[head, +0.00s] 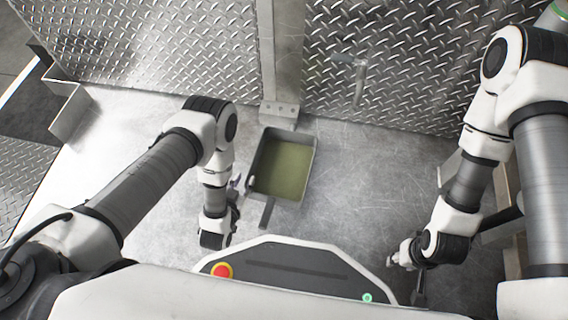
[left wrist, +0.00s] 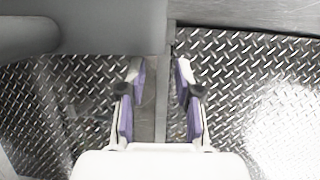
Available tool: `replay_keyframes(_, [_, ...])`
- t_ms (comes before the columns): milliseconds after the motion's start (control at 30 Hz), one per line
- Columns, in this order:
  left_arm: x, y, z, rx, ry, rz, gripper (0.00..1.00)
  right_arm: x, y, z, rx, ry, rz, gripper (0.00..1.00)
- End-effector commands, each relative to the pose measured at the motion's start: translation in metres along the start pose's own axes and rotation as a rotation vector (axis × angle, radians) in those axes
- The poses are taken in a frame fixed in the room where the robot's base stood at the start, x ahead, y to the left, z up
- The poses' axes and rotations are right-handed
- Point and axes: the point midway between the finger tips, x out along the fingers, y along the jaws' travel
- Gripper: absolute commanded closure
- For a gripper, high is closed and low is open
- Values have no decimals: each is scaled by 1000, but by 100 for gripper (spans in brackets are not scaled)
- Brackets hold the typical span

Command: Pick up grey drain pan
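The grey drain pan (head: 309,174) lies on the metal floor in the middle of the head view. It is rectangular, with a greenish inside and a short handle (head: 267,212) pointing toward me. My left gripper (head: 237,184) is close beside the pan's left side; whether they touch is unclear. In the left wrist view my left gripper (left wrist: 160,66) has its two fingers apart, with nothing seen between them but the background. A smooth grey surface fills the top left there; I cannot tell whether it is the pan. My right gripper (head: 398,257) is low at the right, away from the pan; its fingers are too small to judge.
A diamond-plate wall (head: 400,75) with a metal post (head: 281,60) stands behind the pan. A metal T-shaped handle (head: 357,75) is on the wall. A metal bracket (head: 71,108) is at the left. The floor right of the pan is clear.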

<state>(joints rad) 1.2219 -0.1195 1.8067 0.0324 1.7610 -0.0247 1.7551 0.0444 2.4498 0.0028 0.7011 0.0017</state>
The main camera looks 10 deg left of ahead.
Motion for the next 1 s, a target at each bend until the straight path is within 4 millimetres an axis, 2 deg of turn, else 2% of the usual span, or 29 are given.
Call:
replay_keyframes(33, [10, 0, 4, 0, 4, 0, 67, 10, 0, 0, 1, -1, 0, 60])
replay_keyframes(167, [27, -1, 7, 0, 4, 0, 67, 24, 1, 0, 4, 1, 0, 60])
replay_keyframes(300, [52, -2, 13, 0, 4, 0, 67, 51, 1, -4, 2, 13, 2, 60])
replay_keyframes(433, [66, -2, 8, 0, 2, 0, 67, 57, 1, -9, -5, 24, 4, 60])
replay_keyframes(633, [66, -2, 5, 0, 0, 0, 67, 54, 1, -10, -6, 27, 4, 60])
replay_keyframes(667, [66, -2, 5, 0, 0, 0, 74, 54, 1, -10, -6, 27, 4, 60])
replay_keyframes(733, [66, -2, 5, 0, 0, 0, 99, 54, 1, -10, -6, 27, 4, 60])
replay_keyframes(1000, [66, -2, 5, 0, 2, 0, 100, 54, 1, -9, -6, 26, 3, 60])
